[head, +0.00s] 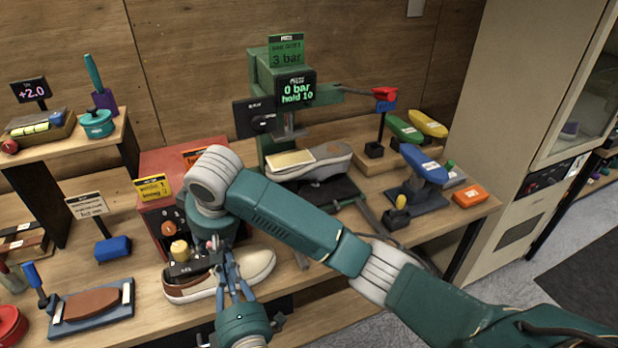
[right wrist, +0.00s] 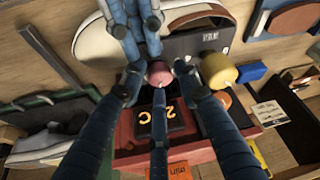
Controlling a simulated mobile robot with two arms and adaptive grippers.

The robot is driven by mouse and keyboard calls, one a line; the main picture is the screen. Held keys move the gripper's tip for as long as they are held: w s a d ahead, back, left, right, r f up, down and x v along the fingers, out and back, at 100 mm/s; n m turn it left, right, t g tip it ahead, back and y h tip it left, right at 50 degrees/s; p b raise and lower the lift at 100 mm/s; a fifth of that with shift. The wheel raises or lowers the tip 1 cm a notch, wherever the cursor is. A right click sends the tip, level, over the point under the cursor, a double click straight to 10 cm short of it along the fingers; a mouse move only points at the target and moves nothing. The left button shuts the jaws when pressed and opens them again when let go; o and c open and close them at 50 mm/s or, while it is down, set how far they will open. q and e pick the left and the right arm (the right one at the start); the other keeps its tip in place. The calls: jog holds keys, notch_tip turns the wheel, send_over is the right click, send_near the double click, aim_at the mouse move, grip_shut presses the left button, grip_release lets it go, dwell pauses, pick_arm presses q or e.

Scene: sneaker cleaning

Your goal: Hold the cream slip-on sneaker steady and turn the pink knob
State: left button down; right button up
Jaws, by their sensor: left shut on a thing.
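The cream slip-on sneaker (head: 258,267) lies on the bench in front of the red box (head: 158,212). My left gripper (head: 228,270) is shut on the sneaker; its fingers also show in the right wrist view (right wrist: 135,30), against the sneaker (right wrist: 98,35). The pink knob (right wrist: 160,72) sits between the fingertips of my right gripper (right wrist: 158,80). Whether those fingertips touch the knob cannot be made out. In the head view my right gripper (head: 212,245) points down over the box front, and the pink knob is largely hidden there.
A yellow knob (head: 180,250) and an orange knob (head: 168,228) are close by. A green press (head: 275,75) reading 0 bar stands behind, with a grey sneaker (head: 325,162) under it. A blue tray (head: 92,308) with a brown piece lies left.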

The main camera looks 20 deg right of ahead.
jog(key=n, duration=0.2)
jog(key=n+y, duration=0.1)
jog(key=n+g, duration=0.1)
jog(key=n, duration=0.1)
jog(key=shift+w+d+n+y, duration=0.2)
jog(key=shift+d+n+y, duration=0.1)
jog(key=v, duration=1.2)
jog(key=x, duration=1.1)
jog(key=shift+a+f, duration=0.2)
jog(key=shift+f, duration=0.2)
jog(key=w+v, duration=0.1)
jog(key=v, duration=1.1)
jog(key=w+d+f+m+t+h, duration=0.1)
jog(key=w+d+f+h, duration=0.1)
jog(key=d, duration=0.6)
jog(key=w+d+f+m+t+h, duration=0.1)
jog(key=w+d, duration=0.3)
jog(key=d, duration=0.5)
jog(key=w+d+f+m+t+h, duration=0.1)
jog(key=w+d+f+m+h, duration=0.1)
jog(key=d, duration=0.6)
jog(key=shift+w+d+f+h, duration=0.25)
jog(key=shift+w+f+h, duration=0.5)
jog(key=shift+w, duration=0.35)
